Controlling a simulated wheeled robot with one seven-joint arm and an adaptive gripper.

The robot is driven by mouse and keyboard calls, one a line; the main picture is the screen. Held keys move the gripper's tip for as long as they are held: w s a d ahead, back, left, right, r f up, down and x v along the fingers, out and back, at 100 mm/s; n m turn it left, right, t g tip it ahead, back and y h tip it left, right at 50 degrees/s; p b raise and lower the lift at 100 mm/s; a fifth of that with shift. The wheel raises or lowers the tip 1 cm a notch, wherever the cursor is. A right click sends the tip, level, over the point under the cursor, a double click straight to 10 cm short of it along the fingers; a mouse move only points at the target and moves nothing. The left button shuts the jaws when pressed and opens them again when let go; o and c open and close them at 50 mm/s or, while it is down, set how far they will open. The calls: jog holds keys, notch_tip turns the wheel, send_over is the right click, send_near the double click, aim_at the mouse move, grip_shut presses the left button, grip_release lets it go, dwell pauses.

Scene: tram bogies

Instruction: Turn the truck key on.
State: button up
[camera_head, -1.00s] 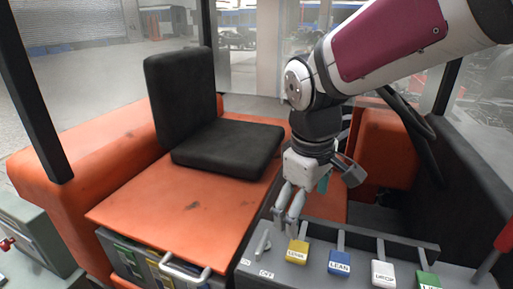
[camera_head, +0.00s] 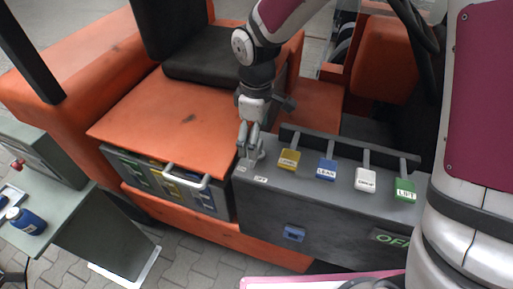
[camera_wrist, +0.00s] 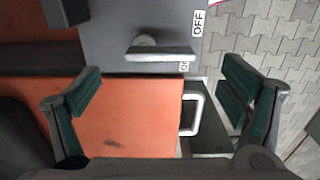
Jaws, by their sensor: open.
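The truck key (camera_wrist: 160,52) is a grey bar-shaped handle on the grey console (camera_wrist: 100,35), near the white OFF and ON labels in the wrist view. In the head view the key (camera_head: 259,153) stands at the console's left end. My gripper (camera_head: 248,150) points down right beside it there. In the wrist view my gripper (camera_wrist: 165,95) is open and empty, with its green-padded fingers wide apart and the key above and between them.
Levers with yellow (camera_head: 288,159), blue (camera_head: 326,169), white (camera_head: 365,179) and green (camera_head: 404,190) tags stand along the console. An orange seat base (camera_head: 165,120) with a black seat (camera_head: 215,65) lies to the left. A battery drawer with a metal handle (camera_head: 185,178) is below it. A green bench (camera_head: 60,205) stands at far left.

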notch_tip(320, 180, down, 6)
jog(key=shift+r, duration=0.15)
jog(key=shift+c, duration=0.2)
jog(key=c, duration=1.1)
